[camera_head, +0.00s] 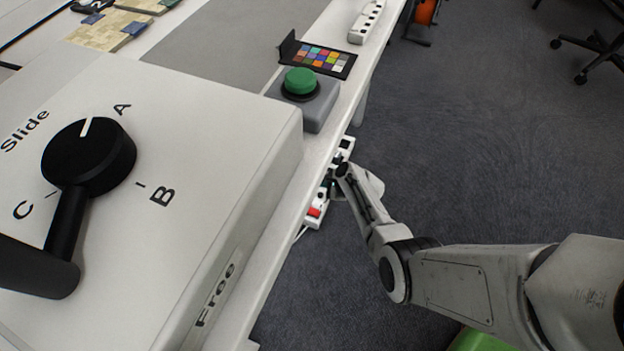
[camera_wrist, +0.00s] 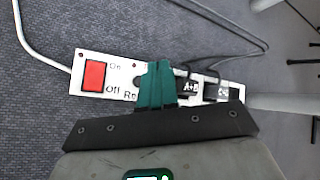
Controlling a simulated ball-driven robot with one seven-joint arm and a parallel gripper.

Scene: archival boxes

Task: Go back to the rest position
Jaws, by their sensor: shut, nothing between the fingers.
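My gripper (camera_wrist: 157,85) shows in the wrist view with its two green fingers together, shut and empty. Behind it in that view is a white power strip (camera_wrist: 122,72) with a red switch (camera_wrist: 94,75) and black plugs. In the head view my gripper (camera_head: 329,187) hangs low beside the table's right edge, over the power strip (camera_head: 313,217), and is small and partly hidden by my arm. I cannot tell whether the fingers touch the strip.
A white box (camera_head: 190,190) with a black rotary knob (camera_head: 88,157) fills the left. A green button (camera_head: 300,81) on a grey base and a colour chart (camera_head: 322,58) lie along the table edge. Open carpet (camera_head: 480,150) lies right; a chair base (camera_head: 595,55) stands far off.

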